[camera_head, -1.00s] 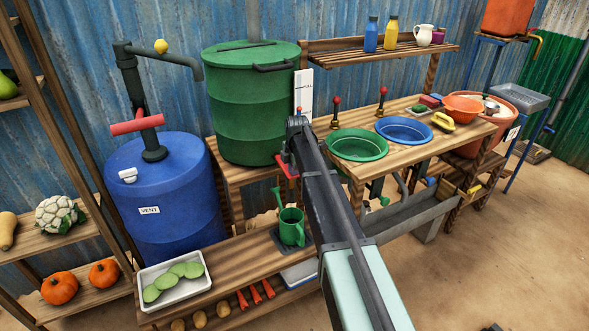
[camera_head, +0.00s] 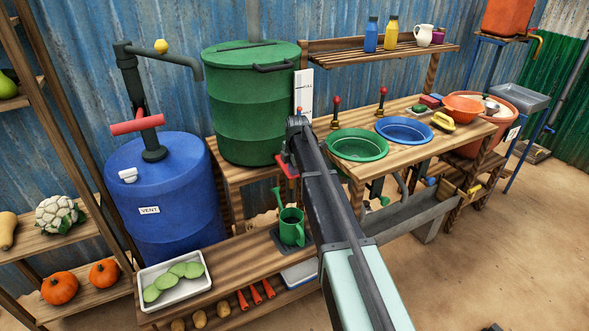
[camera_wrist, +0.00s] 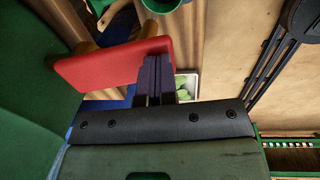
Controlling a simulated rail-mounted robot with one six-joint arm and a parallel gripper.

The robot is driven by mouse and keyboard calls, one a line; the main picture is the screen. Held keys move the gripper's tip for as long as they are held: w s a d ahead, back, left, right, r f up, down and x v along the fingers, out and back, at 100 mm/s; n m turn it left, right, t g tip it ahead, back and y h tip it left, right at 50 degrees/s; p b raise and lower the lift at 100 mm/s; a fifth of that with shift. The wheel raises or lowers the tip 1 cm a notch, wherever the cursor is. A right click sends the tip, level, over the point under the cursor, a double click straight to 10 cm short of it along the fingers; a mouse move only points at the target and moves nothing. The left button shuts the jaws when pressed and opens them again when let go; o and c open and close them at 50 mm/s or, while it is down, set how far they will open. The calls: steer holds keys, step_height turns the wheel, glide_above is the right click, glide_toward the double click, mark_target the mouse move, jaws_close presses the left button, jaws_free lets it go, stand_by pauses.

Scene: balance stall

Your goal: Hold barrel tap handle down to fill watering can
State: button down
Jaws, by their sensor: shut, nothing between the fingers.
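The green barrel (camera_head: 250,110) stands on a wooden stand against the wall. Its tap's red handle (camera_head: 291,172) shows beside the end of my arm, partly covered by it. In the wrist view the handle is a flat red plate (camera_wrist: 100,65). My gripper (camera_wrist: 152,62) is shut and empty, with its fingertips overlapping the plate's right part. I cannot tell whether they touch it. The green watering can (camera_head: 292,230) stands upright on a dark pad on the low bench, below the tap. Its water level is not clear, and the tap spout is hidden.
A blue drum (camera_head: 165,200) with a pump stands left. A white tray (camera_head: 142,277) of green slices lies on the low bench, left of the can. A white gauge strip (camera_head: 304,95) is beside the barrel. A worktable with a green basin (camera_head: 386,153) stands right.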

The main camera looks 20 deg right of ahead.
step_height(320, 180, up, 14)
steer(key=s+p, duration=0.2)
steer(key=p, duration=1.2)
steer(key=shift+s+d+f, duration=0.15)
steer(key=shift+s+d, duration=0.05)
steer(key=shift+s, duration=0.1)
steer(key=s+a+m, duration=0.3)
steer(key=s+m, duration=0.3)
steer(key=s, duration=0.4)
steer(key=s+a+m, duration=0.4)
steer(key=s+m, duration=0.3)
steer(key=s, duration=0.4)
steer(key=s+a+m+g, duration=0.1)
steer(key=s+a+m, duration=0.3)
steer(key=s, duration=0.7)
steer(key=m, duration=0.2)
steer(key=shift+a+m, duration=0.2)
steer(key=shift+m, duration=0.2)
